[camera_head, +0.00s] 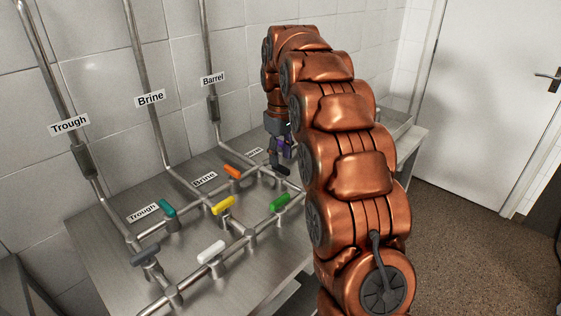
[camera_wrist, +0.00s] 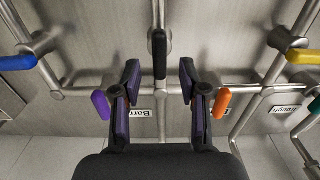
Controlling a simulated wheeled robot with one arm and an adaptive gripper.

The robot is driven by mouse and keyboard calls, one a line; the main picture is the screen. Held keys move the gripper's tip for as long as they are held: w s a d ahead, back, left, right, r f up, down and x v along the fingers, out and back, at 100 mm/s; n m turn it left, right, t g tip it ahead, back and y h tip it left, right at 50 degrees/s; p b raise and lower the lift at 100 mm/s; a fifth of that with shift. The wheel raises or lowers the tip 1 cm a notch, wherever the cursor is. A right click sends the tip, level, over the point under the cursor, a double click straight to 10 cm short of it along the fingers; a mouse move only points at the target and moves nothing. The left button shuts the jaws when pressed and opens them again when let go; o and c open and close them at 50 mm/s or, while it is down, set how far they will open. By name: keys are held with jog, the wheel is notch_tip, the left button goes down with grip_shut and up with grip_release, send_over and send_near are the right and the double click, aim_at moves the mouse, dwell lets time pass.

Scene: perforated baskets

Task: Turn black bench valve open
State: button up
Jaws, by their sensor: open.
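The black valve handle (camera_wrist: 159,54) shows in the wrist view as an upright bar on a steel pipe. My gripper (camera_wrist: 160,78) is open, with one purple-padded finger to the left of the handle and one to the right. I see a gap on both sides, so neither finger appears to touch it. In the head view, my gripper (camera_head: 279,158) points down near the pipes at the back of the bench. The dark handle (camera_head: 281,170) is small there and partly hard to make out beside my arm.
In the wrist view, a purple handle (camera_wrist: 101,104) and an orange handle (camera_wrist: 222,103) lie close outside my fingers. In the head view, green (camera_head: 280,202), yellow (camera_head: 224,205), teal (camera_head: 168,208) and white (camera_head: 211,251) handles sit on the bench pipes. Vertical pipes run up the wall.

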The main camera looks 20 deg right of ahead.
aim_at(281, 165)
notch_tip(281, 165, up, 4)
jog(key=shift+w+f, duration=0.1)
jog(key=shift+f, duration=0.05)
jog(key=shift+r, duration=0.45)
